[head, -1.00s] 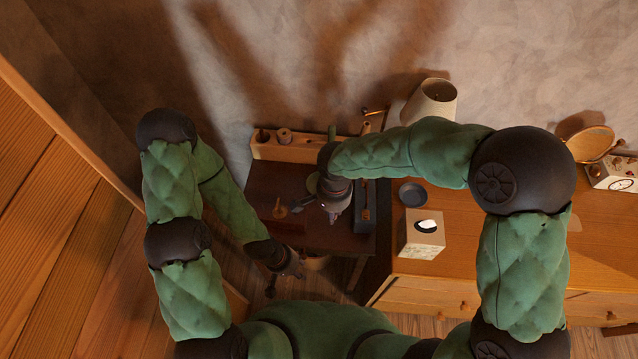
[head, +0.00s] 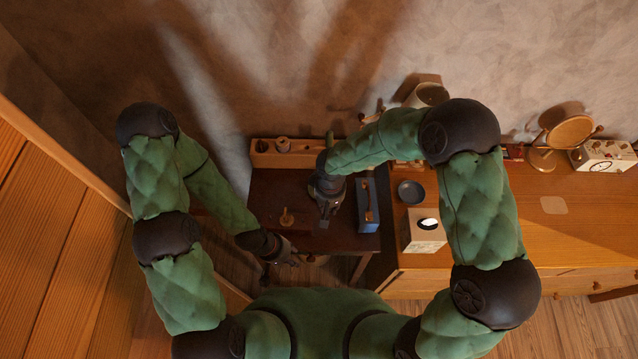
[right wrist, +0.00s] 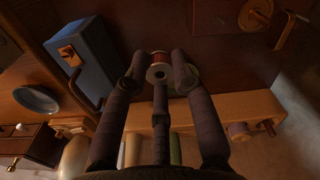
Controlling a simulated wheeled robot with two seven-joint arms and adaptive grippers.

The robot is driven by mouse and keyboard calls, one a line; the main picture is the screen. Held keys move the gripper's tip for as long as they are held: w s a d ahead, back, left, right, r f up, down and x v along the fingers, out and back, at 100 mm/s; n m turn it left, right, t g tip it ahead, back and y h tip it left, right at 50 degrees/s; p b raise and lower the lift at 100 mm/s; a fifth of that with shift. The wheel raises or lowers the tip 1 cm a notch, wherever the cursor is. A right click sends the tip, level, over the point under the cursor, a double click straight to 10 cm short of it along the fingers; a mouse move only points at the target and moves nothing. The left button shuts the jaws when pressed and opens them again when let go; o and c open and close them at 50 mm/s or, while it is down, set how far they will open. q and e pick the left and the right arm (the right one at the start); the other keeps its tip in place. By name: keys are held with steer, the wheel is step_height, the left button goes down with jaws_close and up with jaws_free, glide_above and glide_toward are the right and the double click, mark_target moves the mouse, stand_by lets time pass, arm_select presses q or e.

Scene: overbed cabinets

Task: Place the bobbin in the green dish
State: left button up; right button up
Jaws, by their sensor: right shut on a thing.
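My right gripper (head: 324,220) points down over the dark wooden table (head: 268,190). In the right wrist view its fingertips are closed on the bobbin (right wrist: 158,60), a small spool with pale rims and a reddish-brown middle. In the head view the gripper hides the bobbin.
A blue box with a handle (head: 368,205) stands just right of the right gripper. A wooden rack (head: 262,152) runs along the back. A blue-grey dish (head: 411,191) and tissue box (head: 424,236) are on the dresser.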

steer(key=w+f, duration=0.2)
steer(key=w, duration=0.2)
steer(key=w+a+f, duration=0.1)
steer(key=w+f, duration=0.2)
steer(key=w, duration=0.1)
steer(key=w+f, duration=0.3)
steer(key=w, duration=0.1)
steer(key=shift+w+a+f+b, duration=0.25)
steer(key=shift+a+b, duration=0.1)
steer(key=shift+b, duration=0.05)
steer(key=shift+w+a+f, duration=0.1)
steer(key=shift+w+f, duration=0.5)
steer(key=shift+f, duration=1.65)
steer(key=shift+f+b, duration=0.1)
steer(key=shift+b, duration=0.25)
steer(key=shift+f, duration=0.1)
steer(key=o, duration=0.7)
steer(key=shift+r, duration=0.2)
